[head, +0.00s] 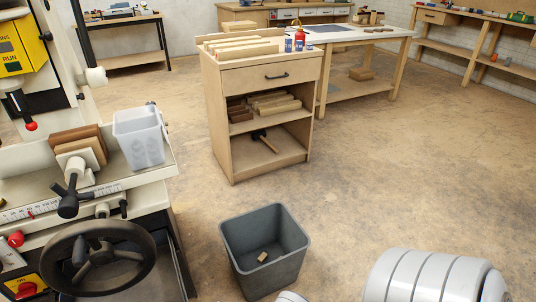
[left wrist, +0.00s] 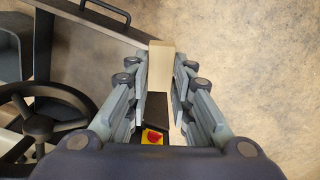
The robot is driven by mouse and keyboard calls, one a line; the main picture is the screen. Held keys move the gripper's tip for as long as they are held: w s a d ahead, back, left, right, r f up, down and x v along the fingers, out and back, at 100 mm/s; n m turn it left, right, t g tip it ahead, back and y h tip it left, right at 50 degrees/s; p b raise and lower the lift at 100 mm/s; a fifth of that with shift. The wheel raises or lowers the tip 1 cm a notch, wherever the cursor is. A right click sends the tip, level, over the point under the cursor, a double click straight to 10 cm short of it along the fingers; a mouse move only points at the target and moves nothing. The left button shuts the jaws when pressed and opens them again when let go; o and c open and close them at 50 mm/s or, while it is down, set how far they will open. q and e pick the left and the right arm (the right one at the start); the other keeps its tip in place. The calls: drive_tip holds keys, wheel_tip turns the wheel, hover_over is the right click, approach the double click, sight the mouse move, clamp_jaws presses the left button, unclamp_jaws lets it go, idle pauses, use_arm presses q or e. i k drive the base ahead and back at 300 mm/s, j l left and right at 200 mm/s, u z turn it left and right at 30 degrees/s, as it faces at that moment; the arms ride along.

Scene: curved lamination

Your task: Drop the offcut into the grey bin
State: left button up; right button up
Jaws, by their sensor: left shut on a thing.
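The grey bin (head: 285,268) stands on the floor at the lower middle of the head view, open at the top. A small piece of wood (head: 262,257) lies inside it. In the left wrist view my left gripper (left wrist: 160,80) is shut on a pale wooden block, the offcut (left wrist: 160,60), which sticks out beyond the fingertips. My left gripper does not show in the head view, so its place relative to the bin cannot be told. My right gripper is in no view.
A machine with a handwheel (head: 98,262) stands at the left, with a white translucent container (head: 140,138) on its table. A wooden cabinet (head: 262,125) holding boards stands behind the bin.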

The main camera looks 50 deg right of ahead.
sight(266, 249)
drive_tip(key=k+z, duration=0.2)
drive_tip(key=z, duration=0.15)
drive_tip(key=k+l+z, duration=0.1)
drive_tip(key=z, duration=0.3)
drive_tip(key=i+l+z, duration=0.45)
drive_tip(key=i+l, duration=0.45)
drive_tip(key=l, duration=0.1)
